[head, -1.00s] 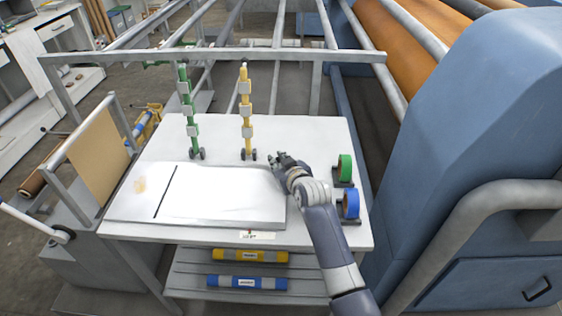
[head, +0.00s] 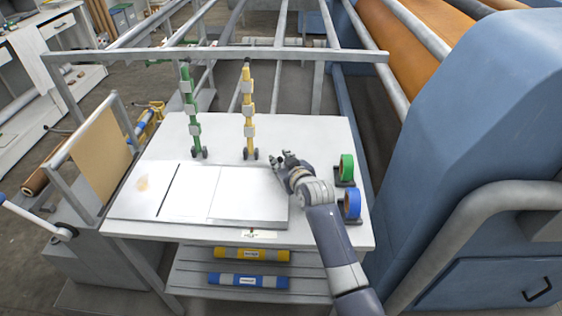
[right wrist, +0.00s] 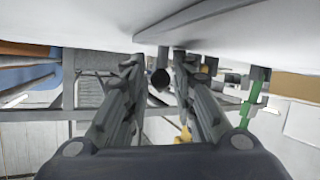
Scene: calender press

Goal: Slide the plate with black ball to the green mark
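A flat white plate assembly (head: 245,200) lies on the white table, with a dark gap across its left part and a fainter seam near its middle. My right gripper (head: 284,159) is over the table at the plate's back right corner. In the right wrist view its two fingers (right wrist: 159,75) are apart. A dark round thing (right wrist: 160,79) shows between them; I cannot tell whether it is the black ball or whether the fingers touch it. I make out no clear green mark on the plate. My left gripper is not in view.
A green post (head: 190,110) and a yellow post (head: 248,110) stand behind the plate. Green tape (head: 347,168) and blue tape (head: 352,204) rolls stand at the table's right. The blue machine (head: 480,130) rises beyond. Table behind the gripper is clear.

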